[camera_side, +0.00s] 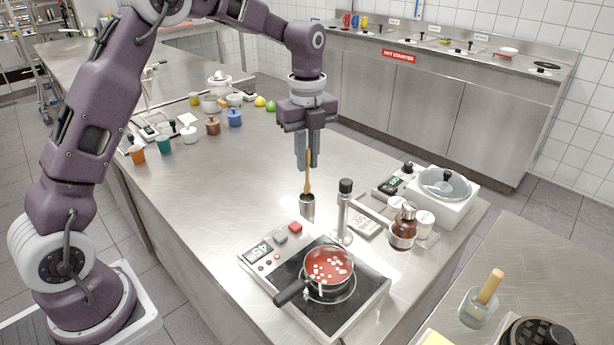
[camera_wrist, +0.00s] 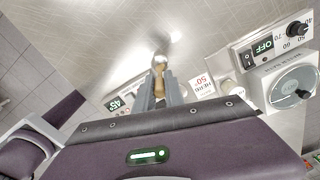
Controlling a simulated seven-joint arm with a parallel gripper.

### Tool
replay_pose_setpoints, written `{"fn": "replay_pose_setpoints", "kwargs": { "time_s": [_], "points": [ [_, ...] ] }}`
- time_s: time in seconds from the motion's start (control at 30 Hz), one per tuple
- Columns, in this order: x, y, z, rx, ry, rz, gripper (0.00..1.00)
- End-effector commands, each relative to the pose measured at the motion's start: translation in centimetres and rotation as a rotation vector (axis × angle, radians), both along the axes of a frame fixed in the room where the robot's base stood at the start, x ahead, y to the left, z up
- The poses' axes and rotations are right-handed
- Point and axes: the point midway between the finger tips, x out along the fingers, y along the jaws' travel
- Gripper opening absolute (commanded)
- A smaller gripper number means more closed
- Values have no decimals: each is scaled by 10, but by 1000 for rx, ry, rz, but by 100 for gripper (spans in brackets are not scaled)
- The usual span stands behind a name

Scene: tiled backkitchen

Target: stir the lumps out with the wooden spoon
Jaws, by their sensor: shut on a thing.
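The wooden spoon (camera_side: 308,184) hangs upright in my gripper (camera_side: 307,163), which is shut on its upper part. Its lower end is at the mouth of a slim metal holder (camera_side: 307,209); how deep it sits inside is hidden. In the wrist view the spoon (camera_wrist: 159,88) shows between the fingers of my gripper (camera_wrist: 160,100). The saucepan (camera_side: 308,284), with a black handle, stands on the hot plate to the right and nearer the camera. It holds red sauce (camera_side: 326,267) with several pale lumps on top.
The hot plate (camera_side: 258,277) has a display and a red button. A brown bottle (camera_side: 403,229), white jars (camera_side: 424,224) and a lidded appliance (camera_side: 445,185) are at right. The counter left of the holder is clear.

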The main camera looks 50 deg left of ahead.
Motion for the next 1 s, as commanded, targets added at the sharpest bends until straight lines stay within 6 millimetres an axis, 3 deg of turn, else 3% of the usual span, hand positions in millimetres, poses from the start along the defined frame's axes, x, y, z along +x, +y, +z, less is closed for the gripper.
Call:
{"fn": "replay_pose_setpoints", "kwargs": {
  "time_s": [0.17, 0.3, 0.47, 0.6, 0.7, 0.83, 1.0],
  "points": [
    [0, -1, 37, 0, -2, -1, 0],
    [-9, -24, 48, -4, 1, -3, 0],
    [-39, -84, 49, -9, 5, -3, 0],
    [-78, -135, 48, -7, 4, -4, 0],
    [-102, -160, 46, -2, 3, -4, 0],
    [-119, -174, 45, 1, 2, -3, 0],
    [-121, -175, 35, 2, 3, 0, 0]
  ]
}}
